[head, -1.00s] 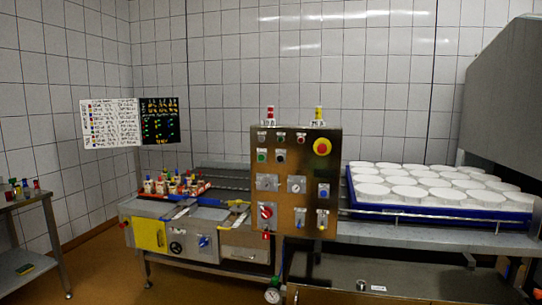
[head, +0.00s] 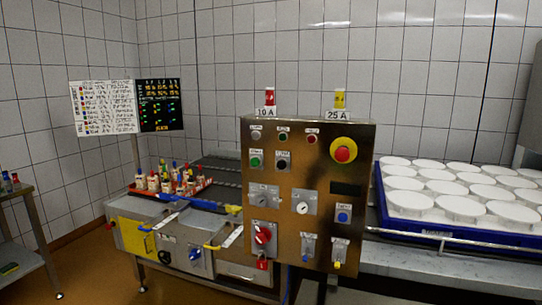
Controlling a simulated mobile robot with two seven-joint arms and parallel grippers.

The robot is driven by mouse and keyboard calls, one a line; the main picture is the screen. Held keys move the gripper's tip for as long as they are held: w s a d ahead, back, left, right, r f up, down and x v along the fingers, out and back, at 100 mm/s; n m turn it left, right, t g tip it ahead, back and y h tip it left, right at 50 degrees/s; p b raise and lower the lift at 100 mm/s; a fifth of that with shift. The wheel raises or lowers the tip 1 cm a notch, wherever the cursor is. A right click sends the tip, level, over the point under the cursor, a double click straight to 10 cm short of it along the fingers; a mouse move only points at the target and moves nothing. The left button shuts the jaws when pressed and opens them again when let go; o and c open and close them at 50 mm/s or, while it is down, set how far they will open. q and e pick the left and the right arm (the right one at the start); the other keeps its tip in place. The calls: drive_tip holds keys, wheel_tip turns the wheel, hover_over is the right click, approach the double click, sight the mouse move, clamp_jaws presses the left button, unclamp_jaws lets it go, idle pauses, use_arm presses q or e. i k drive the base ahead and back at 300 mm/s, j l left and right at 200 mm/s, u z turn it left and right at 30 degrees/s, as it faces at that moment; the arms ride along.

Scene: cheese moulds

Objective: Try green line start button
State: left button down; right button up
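The green button (head: 255,161) sits at the left of the upright brown metal control panel (head: 275,220), below a label too small to read. A black button (head: 283,164) is just to its right. A smaller dark green round piece (head: 283,136) is in the row above, perhaps a lamp. A red mushroom button on a yellow disc (head: 343,150) is at the upper right. A red rotary switch (head: 263,237) with a red padlock (head: 262,264) is at the lower left. Neither of my grippers shows in the head view.
A blue tray (head: 457,238) of white round moulds stands right of the panel behind a metal rail (head: 440,239). A steel bench (head: 150,222) with a red tray of bottles is at the left. A side table (head: 35,235) stands far left.

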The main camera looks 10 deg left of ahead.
sight(255, 161)
drive_tip(key=i+l, duration=0.1)
drive_tip(key=i, duration=0.45)
drive_tip(key=i+l+z, duration=0.1)
drive_tip(key=i, duration=0.45)
